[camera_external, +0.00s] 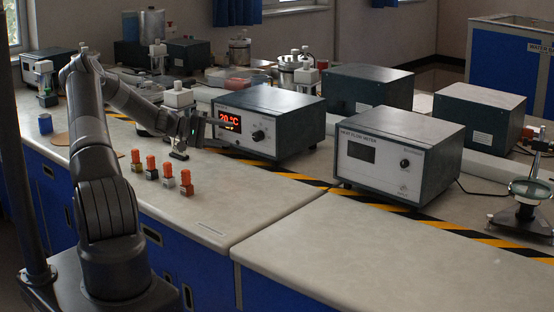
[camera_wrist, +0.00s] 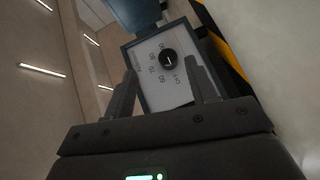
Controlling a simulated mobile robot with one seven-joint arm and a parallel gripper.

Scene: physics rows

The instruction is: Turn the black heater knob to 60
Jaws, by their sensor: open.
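The heater is a dark box with a white front panel (camera_external: 240,133) and a lit red display (camera_external: 229,121) in °C, its first digit unclear. Its round black knob (camera_external: 258,135) is right of the display. In the wrist view the knob (camera_wrist: 168,60) shows a pale pointer mark, with small printed numbers around it too blurred to read surely. My gripper (camera_external: 207,132) is in front of the heater's left part in the external view. In the wrist view my gripper (camera_wrist: 162,71) has its two fingers apart, with the knob beyond and between them, apparently untouched.
A heat flow meter (camera_external: 385,165) stands right of the heater. Several small orange-topped blocks (camera_external: 168,170) stand on the bench left of it. Yellow-black tape (camera_external: 300,177) runs along the bench before the boxes. The front bench top (camera_external: 330,250) is clear.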

